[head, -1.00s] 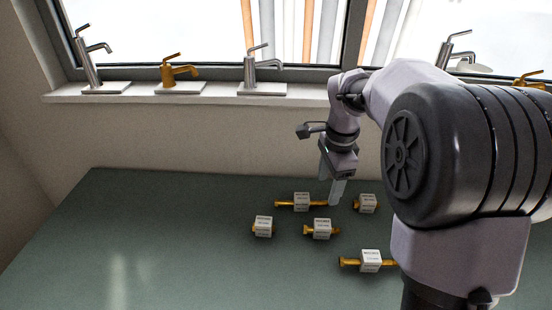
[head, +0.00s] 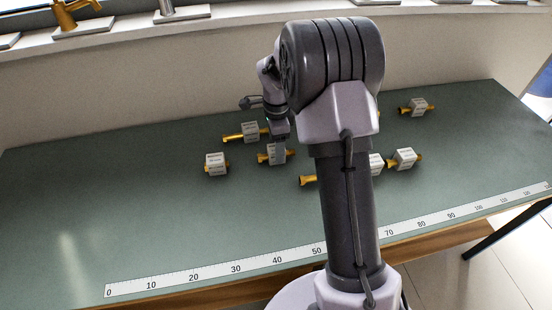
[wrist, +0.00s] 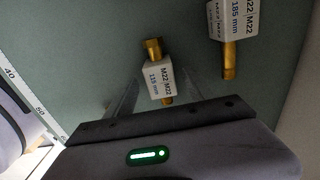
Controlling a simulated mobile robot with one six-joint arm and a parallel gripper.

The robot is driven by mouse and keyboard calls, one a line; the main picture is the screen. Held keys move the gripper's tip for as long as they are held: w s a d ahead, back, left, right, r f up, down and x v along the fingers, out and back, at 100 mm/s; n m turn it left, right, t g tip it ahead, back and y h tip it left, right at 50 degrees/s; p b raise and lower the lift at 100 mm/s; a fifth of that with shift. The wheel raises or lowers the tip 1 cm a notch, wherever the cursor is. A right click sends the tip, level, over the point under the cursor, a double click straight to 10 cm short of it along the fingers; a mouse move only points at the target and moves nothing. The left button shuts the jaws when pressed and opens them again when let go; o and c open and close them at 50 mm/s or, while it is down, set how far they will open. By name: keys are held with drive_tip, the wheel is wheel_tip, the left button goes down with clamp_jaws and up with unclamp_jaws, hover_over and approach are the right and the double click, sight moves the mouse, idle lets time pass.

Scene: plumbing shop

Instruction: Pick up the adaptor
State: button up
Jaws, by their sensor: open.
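Several brass adaptors with white label blocks lie on the green bench. My gripper (head: 279,152) is open and low over a short adaptor (head: 264,156), partly hiding it in the head view. In the wrist view this adaptor (wrist: 153,50) has a label reading M22 M22 and what looks like 115 mm. It lies ahead of my gripper (wrist: 163,90), between the faint fingers, and nothing appears gripped. A longer adaptor (head: 236,137), labelled 185 mm in the wrist view (wrist: 229,62), lies behind it.
Other adaptors lie at left (head: 216,166), in front (head: 308,181), to the right (head: 404,159) and at back right (head: 418,107). A numbered ruler strip (head: 236,268) runs along the bench's front edge. Taps (head: 78,14) stand on the windowsill. The left bench is clear.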

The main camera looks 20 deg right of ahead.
wheel_tip(320, 180, down, 2)
drive_tip(key=shift+r, duration=0.15)
clamp_jaws()
drive_tip(key=shift+r, duration=0.1)
